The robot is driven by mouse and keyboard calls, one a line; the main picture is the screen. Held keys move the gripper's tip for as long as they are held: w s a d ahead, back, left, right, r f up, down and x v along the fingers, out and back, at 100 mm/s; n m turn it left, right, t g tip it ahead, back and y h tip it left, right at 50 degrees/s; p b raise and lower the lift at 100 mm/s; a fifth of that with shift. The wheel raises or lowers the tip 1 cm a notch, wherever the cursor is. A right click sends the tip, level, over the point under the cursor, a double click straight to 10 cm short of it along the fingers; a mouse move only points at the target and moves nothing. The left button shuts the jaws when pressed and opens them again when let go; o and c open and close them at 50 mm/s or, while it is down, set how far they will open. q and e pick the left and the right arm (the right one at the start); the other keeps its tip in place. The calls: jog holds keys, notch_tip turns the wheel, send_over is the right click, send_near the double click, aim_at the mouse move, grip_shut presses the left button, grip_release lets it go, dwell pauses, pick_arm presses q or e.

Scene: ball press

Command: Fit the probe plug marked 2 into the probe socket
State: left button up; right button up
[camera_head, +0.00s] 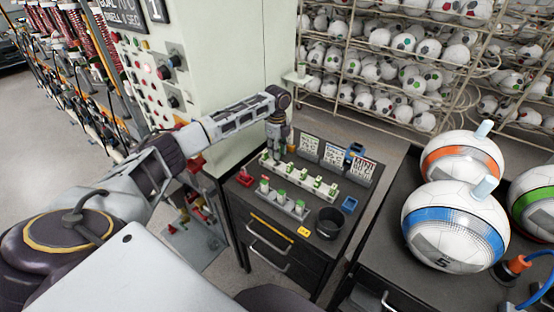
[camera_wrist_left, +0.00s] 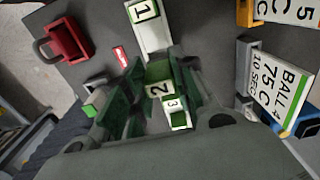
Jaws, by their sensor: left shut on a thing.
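My left gripper (camera_head: 277,150) points down over the far left end of the back rack on the dark cart. In the left wrist view its two dark green fingers (camera_wrist_left: 155,100) are shut on the green and white plug marked 2 (camera_wrist_left: 158,88). A smaller part marked 3 (camera_wrist_left: 176,104) shows just beyond it, and a white piece marked 1 (camera_wrist_left: 146,14) lies above it. I cannot tell whether the plug is clear of the rack. I cannot make out the probe socket for certain. My right gripper is not in view.
The back rack (camera_head: 298,176) and front rack (camera_head: 276,200) hold several green-topped pieces. A black cup (camera_head: 330,222), blue bins and label cards (camera_head: 334,154) stand nearby. Balls (camera_head: 455,225) and an orange connector (camera_head: 517,264) are right.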

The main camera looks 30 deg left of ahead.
pick_arm(q)
jog(key=shift+f+p, duration=0.4)
jog(key=shift+f, duration=2.1)
jog(key=o, duration=1)
jog(key=shift+f, duration=0.1)
notch_tip(320, 180, up, 12)
jog(key=shift+r+b, duration=0.15)
jog(key=shift+b, duration=0.8)
jog(key=shift+s, duration=0.1)
